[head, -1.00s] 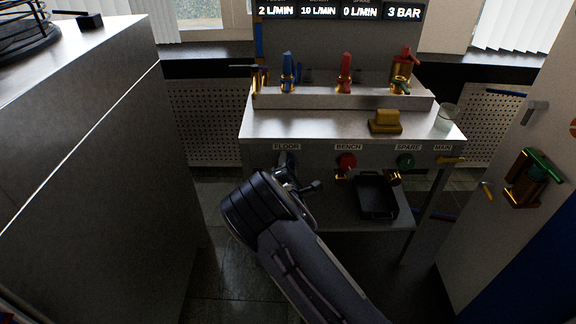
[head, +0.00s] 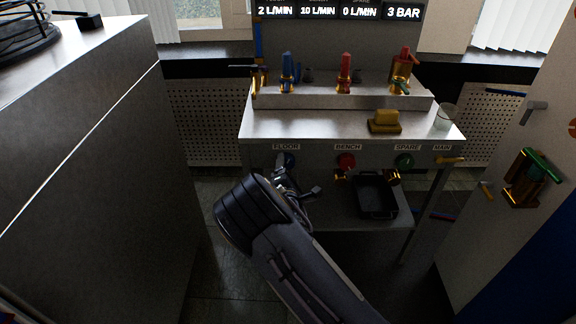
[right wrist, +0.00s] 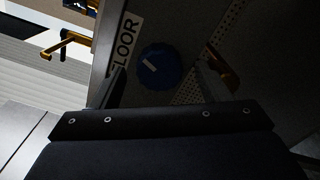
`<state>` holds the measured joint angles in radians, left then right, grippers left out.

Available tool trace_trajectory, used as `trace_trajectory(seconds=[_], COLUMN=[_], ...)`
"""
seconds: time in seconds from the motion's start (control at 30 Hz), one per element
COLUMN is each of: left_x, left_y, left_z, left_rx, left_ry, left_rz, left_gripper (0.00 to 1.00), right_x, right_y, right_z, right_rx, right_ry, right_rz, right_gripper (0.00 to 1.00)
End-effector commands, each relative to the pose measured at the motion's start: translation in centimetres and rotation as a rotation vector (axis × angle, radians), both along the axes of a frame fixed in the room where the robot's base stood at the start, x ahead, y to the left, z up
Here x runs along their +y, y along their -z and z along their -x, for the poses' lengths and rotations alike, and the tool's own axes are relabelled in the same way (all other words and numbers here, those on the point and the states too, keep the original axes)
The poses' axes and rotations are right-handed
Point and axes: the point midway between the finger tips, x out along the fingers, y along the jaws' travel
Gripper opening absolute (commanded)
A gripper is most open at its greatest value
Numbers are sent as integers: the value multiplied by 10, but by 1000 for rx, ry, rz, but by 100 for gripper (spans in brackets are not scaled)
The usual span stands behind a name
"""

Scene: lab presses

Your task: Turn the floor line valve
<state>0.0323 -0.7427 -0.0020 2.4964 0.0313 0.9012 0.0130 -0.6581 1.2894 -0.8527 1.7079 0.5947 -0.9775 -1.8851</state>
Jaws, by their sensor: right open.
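The floor line valve is a round blue knob (head: 290,160) under the FLOOR label (head: 286,147) on the bench's front panel. In the head view my right gripper partly covers it. In the right wrist view the blue knob (right wrist: 160,64) shows a pale pointer mark, slanted, beside the FLOOR label (right wrist: 124,45). My right gripper (head: 298,180) is open and empty, just below and in front of the knob. In the right wrist view its fingers (right wrist: 165,82) stand on either side of the knob; I see no contact. My left gripper is not in view.
A red BENCH knob (head: 346,161) and a green SPARE knob (head: 404,160) sit to the right on the panel. A black tray (head: 376,195) stands on the lower shelf. A large steel cabinet (head: 90,170) fills the left. The display (head: 276,11) reads 2 L/MIN at its left end.

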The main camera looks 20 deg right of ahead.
Motion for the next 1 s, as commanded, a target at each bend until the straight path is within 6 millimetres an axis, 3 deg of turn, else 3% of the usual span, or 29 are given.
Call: trace_trajectory(seconds=[0.2, 0.33, 0.87, 1.0], left_x=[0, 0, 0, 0], left_y=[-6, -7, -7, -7], left_z=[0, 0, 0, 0], left_rx=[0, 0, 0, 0], left_ry=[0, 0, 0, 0], left_rz=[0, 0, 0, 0], left_gripper=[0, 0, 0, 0], right_x=[11, 14, 15, 4], right_y=[-1, 0, 0, 2], right_z=[37, 49, 54, 56], right_rx=[2, 1, 0, 29], right_ry=[0, 1, 1, 30], right_rz=[1, 1, -1, -92], right_gripper=[70, 70, 70, 70])
